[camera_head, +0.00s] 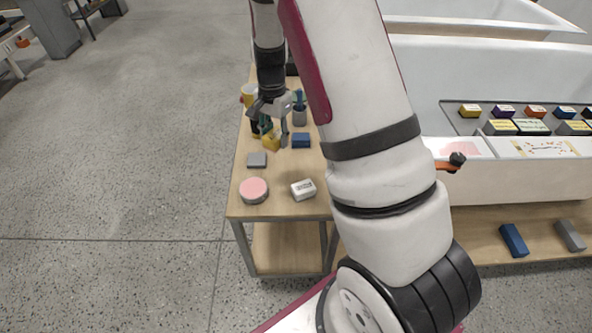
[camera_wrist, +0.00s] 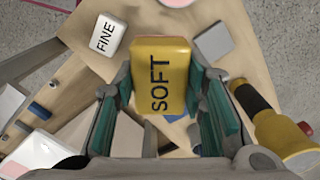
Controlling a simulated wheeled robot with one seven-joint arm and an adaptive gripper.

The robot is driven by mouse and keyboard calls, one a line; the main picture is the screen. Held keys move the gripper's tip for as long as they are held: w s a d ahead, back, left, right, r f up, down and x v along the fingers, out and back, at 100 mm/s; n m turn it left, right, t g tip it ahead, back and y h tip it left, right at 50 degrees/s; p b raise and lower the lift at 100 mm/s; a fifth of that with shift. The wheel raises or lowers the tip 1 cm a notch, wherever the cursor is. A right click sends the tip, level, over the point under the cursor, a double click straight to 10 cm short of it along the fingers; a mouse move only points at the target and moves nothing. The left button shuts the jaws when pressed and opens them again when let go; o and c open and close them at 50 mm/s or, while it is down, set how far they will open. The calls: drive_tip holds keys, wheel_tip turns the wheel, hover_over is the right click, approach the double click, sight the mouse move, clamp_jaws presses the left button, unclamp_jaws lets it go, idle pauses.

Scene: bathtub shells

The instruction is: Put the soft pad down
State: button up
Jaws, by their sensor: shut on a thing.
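The soft pad is a yellow block marked SOFT (camera_wrist: 162,75), seen face-on in the wrist view. My gripper (camera_wrist: 163,90) is shut on it, with a teal-lined finger on each side. In the head view, my gripper (camera_head: 272,130) is over the far part of the small wooden table (camera_head: 278,207), with the yellow pad (camera_head: 271,141) between its fingers. Whether the pad touches the tabletop cannot be told.
A white FINE pad (camera_head: 303,190), a round pink-topped tin (camera_head: 254,189), a grey block (camera_head: 257,160) and a blue block (camera_head: 301,140) lie nearby. The bathtub ledge holds several labelled blocks (camera_head: 535,111).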

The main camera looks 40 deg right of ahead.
drive_tip(key=d+f+m+b, duration=0.5)
drive_tip(key=d+f+m, duration=0.1)
drive_tip(key=d+m, duration=0.35)
hover_over(302, 167)
drive_tip(key=shift+m, duration=0.45)
wheel_tip(302, 167, down, 5)
drive_tip(key=shift+r, duration=0.15)
drive_tip(key=shift+f, duration=2.35)
drive_tip(key=shift+f, duration=0.15)
drive_tip(key=o, duration=1)
drive_tip(key=shift+o, duration=0.2)
